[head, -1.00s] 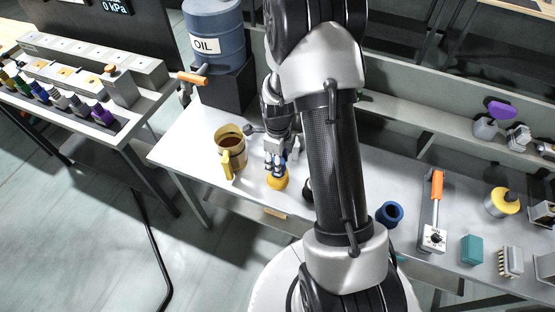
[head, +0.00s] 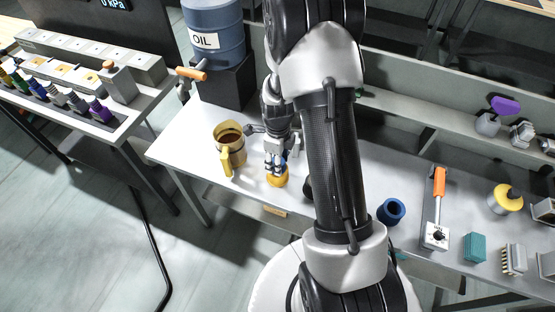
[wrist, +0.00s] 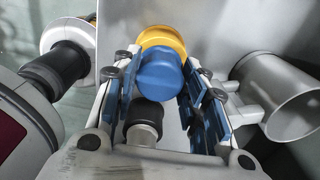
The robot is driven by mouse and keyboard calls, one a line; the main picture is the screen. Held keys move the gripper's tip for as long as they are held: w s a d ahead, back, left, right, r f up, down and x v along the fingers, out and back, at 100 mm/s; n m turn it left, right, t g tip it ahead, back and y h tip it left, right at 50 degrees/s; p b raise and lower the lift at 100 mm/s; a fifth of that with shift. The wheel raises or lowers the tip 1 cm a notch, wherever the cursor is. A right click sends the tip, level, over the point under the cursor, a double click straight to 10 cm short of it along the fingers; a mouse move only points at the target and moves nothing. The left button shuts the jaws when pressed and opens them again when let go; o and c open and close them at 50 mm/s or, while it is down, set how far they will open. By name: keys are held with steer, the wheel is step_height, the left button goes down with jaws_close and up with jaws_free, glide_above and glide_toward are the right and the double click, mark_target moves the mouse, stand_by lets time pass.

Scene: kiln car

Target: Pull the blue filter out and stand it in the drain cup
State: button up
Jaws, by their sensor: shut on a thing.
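The blue filter (wrist: 160,76) shows as a round blue end between my fingers in the wrist view. A yellow round part (wrist: 165,39) shows just beyond it, and I cannot tell whether the filter is still seated in it. My gripper (wrist: 160,90) has its blue-padded fingers on both sides of the filter and is shut on it. In the head view my gripper (head: 276,160) points down just above the yellow part (head: 277,178) on the bench; the filter is mostly hidden there. A dark blue open-topped cup (head: 391,211) stands to the right; I cannot tell whether it is the drain cup.
A mug with brown liquid (head: 231,146) stands close left of my gripper. A grey open cup (wrist: 293,103) is right in the wrist view. An oil drum (head: 216,35) is behind. An orange-handled lever (head: 438,184) and a teal block (head: 474,247) stand right.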

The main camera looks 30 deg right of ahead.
steer(key=o, duration=1.4)
steer(key=shift+r, duration=0.1)
steer(key=shift+r+p, duration=2.9)
steer(key=shift+r, duration=1)
